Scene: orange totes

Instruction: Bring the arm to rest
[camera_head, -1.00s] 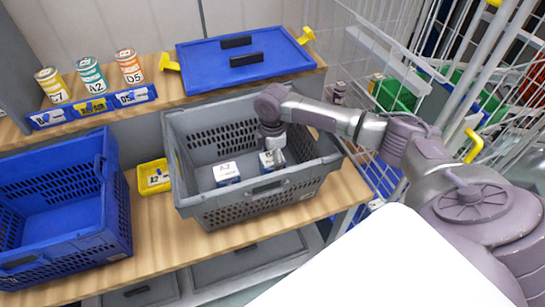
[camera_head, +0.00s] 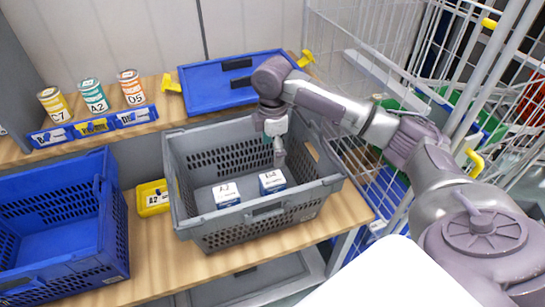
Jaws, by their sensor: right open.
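My right gripper (camera_head: 279,152) is open and empty. It hangs above the back part of the grey tote (camera_head: 256,212), pointing down. My right arm (camera_head: 345,112) comes in from the right, over the tote's rear right corner. Two small blue-and-white boxes stand on the tote's floor, apart from each other: one box (camera_head: 226,195) near the middle and one box (camera_head: 272,182) to its right. The gripper is above and behind the right box and does not touch it. My left gripper is not in view.
A blue tote (camera_head: 118,222) stands at the left, with a small yellow bin (camera_head: 153,198) between the totes. The upper shelf holds several cans (camera_head: 94,95) and a blue lid (camera_head: 213,84). A wire cage (camera_head: 375,50) stands at the right, close to my arm.

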